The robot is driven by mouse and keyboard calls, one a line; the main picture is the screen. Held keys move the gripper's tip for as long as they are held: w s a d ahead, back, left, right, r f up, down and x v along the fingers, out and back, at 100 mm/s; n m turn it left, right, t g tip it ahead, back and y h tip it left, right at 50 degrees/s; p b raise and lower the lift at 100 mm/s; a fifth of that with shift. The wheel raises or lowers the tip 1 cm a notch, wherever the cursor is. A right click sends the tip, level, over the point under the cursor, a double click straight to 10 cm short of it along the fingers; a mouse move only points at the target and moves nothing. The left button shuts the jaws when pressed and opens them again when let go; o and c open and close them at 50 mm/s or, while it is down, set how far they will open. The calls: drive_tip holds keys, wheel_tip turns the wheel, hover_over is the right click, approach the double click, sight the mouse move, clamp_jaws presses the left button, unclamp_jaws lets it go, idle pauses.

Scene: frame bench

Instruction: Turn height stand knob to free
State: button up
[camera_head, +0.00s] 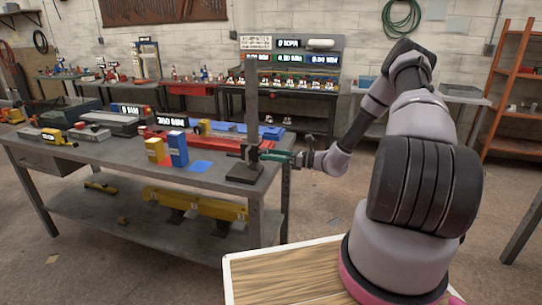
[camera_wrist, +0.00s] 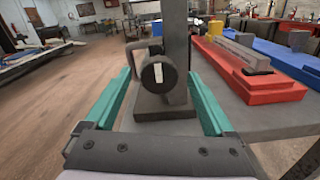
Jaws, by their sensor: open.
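The height stand (camera_head: 252,115) is a dark upright column on a block base at the right end of the bench. In the wrist view its column (camera_wrist: 176,45) rises behind a round dark knob (camera_wrist: 158,73) with a pale upright mark on its face. My gripper (camera_head: 272,155) reaches the stand from the right. In the wrist view its two green fingers (camera_wrist: 164,82) are open, one on each side of the knob, with gaps between fingers and knob. The stand's base (camera_wrist: 165,108) shows below the knob. No lettering on the knob is readable.
The bench (camera_head: 110,152) carries a blue box (camera_head: 178,148), a yellow box (camera_head: 155,151) and a blue flat sheet (camera_head: 201,167) left of the stand. A red block (camera_wrist: 262,85) lies right of the stand in the wrist view. Open floor (camera_wrist: 50,115) shows at left there.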

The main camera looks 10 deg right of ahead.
drive_tip(key=shift+a, duration=0.2)
drive_tip(key=shift+c, duration=0.3)
drive_tip(key=c, duration=1.3)
drive_tip(key=shift+n, duration=0.3)
drive_tip(key=shift+s+f+n, duration=0.1)
drive_tip(key=shift+n, duration=8.5)
